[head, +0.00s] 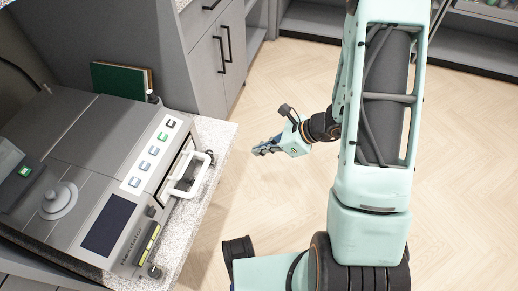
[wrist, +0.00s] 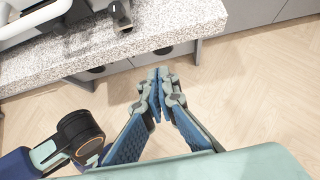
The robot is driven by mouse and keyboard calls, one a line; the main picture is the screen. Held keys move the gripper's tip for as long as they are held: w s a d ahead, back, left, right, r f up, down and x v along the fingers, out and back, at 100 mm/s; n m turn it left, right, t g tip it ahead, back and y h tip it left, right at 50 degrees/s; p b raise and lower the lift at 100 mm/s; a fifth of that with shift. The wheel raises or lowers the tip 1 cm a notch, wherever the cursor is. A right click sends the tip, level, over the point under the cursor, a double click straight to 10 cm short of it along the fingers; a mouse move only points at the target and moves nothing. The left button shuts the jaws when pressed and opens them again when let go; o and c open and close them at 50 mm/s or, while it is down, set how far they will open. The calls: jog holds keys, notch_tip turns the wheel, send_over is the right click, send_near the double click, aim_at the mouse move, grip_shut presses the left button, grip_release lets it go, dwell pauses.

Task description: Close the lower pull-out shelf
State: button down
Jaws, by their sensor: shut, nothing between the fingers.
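My gripper (head: 262,150) hangs over the open floor, a little to the right of a speckled worktop (head: 222,140), and touches nothing. In the wrist view, its blue-padded fingers (wrist: 159,78) come together at the tips with nothing between them. The worktop's edge (wrist: 110,55) is beyond the fingertips there. Under it I see a grey front with dark round parts (wrist: 97,70), partly hidden by the worktop. I cannot tell which part is the lower pull-out shelf or how far out it stands.
A grey autoclave (head: 110,140) with a white handle (head: 190,176) stands on the worktop. A green book (head: 118,79) is behind it. Grey cabinets with black handles (head: 227,42) stand at the back. The wooden floor (head: 285,200) around my gripper is clear.

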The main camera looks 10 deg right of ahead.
aim_at(226, 155)
jog(key=x, duration=0.3)
jog(key=a+r+b+x, duration=0.1)
jog(key=x, duration=0.2)
jog(key=b+x, duration=0.1)
jog(key=x, duration=0.2)
jog(key=shift+w+a+r, duration=0.15)
jog(key=shift+w+r, duration=0.1)
jog(key=shift+w+a, duration=0.25)
jog(key=shift+a, duration=0.2)
